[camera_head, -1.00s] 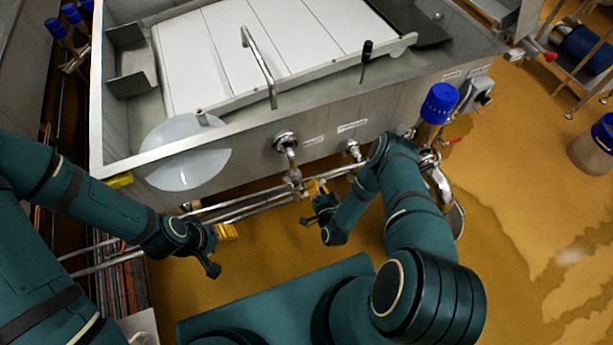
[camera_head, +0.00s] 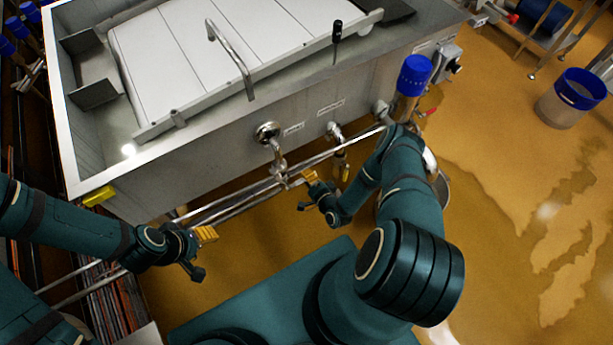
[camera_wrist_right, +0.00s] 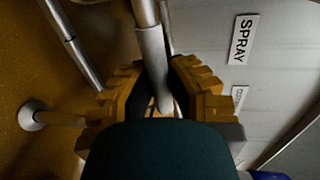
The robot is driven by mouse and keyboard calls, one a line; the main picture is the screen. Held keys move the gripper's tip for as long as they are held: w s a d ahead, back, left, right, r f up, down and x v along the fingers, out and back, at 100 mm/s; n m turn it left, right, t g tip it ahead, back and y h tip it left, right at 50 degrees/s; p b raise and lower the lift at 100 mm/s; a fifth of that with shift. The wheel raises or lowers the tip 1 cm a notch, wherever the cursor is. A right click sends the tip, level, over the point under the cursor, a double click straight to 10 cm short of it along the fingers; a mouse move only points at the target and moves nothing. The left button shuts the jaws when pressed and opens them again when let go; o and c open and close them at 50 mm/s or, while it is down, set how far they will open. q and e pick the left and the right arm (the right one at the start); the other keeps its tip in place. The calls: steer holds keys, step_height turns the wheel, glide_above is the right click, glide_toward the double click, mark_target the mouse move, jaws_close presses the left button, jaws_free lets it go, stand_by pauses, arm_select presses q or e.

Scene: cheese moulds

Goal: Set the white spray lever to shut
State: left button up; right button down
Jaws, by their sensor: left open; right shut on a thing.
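The white spray lever (camera_wrist_right: 152,50) runs between the yellow finger pads of my right gripper (camera_wrist_right: 160,85) in the right wrist view. That gripper is shut on it; the lever's end is partly hidden by the pads and my wrist. The SPRAY label (camera_wrist_right: 242,38) is on the steel wall to the right. In the head view my right gripper (camera_head: 304,190) is at the lower front of the tank, below the left valve (camera_head: 269,133). My left gripper (camera_head: 203,253) is open and empty, left of it and apart from the tank.
The steel tank (camera_head: 180,165) with a white-panelled top fills the upper left. Horizontal pipes (camera_head: 235,198) run along its front. A second valve (camera_head: 334,131) and a blue-capped post (camera_head: 412,78) stand to the right. A blue-rimmed bucket (camera_head: 570,98) is far right on open floor.

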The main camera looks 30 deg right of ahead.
steer(key=shift+s+a+f, duration=0.1)
steer(key=shift+f, duration=0.05)
steer(key=c, duration=0.9)
jaws_free()
steer(key=s+r, duration=0.2)
steer(key=s, duration=0.9)
steer(key=shift+s+d+r, duration=0.25)
steer(key=shift+s, duration=0.1)
